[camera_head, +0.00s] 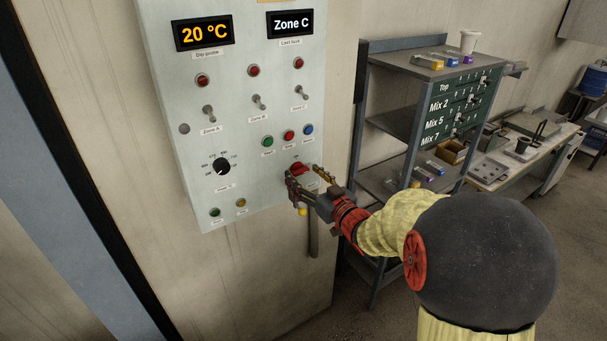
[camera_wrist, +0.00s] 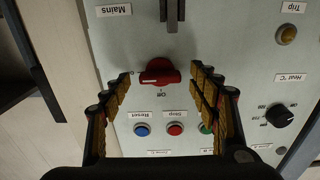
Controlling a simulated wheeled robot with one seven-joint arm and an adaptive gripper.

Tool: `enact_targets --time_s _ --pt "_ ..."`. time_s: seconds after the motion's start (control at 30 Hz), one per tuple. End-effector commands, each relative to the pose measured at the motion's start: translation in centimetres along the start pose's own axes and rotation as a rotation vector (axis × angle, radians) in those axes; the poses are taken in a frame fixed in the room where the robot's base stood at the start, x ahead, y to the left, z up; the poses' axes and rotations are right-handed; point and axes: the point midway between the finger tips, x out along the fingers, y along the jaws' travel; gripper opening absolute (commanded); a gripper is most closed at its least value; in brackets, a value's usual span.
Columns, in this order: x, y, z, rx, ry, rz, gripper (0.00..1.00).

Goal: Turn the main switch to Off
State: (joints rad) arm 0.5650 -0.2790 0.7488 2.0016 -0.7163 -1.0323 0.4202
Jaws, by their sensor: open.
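The red rotary main switch (camera_head: 297,168) is on the lower right part of the pale control panel (camera_head: 180,100). In the wrist view the red switch (camera_wrist: 159,73) sits between my open fingers, its handle lying roughly crosswise, with an upside-down "Off" label (camera_wrist: 160,94) just below it. My gripper (camera_head: 305,178) is at the panel in front of the switch. In the wrist view my gripper (camera_wrist: 160,84) has one finger on each side of the switch, with visible gaps. The switch's exact pointed position is hard to tell.
Blue, red and green buttons (camera_wrist: 175,129) lie close to the switch. A grey lever (camera_wrist: 172,12) is on its other side, near a "Mains" label (camera_wrist: 113,10). A black dial (camera_head: 222,166) is to the left. A shelf rack (camera_head: 410,120) stands right of the panel.

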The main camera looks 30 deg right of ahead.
Motion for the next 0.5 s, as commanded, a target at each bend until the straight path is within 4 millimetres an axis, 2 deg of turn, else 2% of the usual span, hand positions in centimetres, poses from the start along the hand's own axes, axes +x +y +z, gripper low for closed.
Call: enact_targets --time_s 0.13,0.37,0.5 --pt "0.83 -0.04 -0.01 0.000 0.000 0.000 0.61" --pt "0.91 -0.02 0.01 0.000 0.000 0.001 0.61" --pt "0.89 -0.01 0.01 0.000 0.000 0.001 0.54"
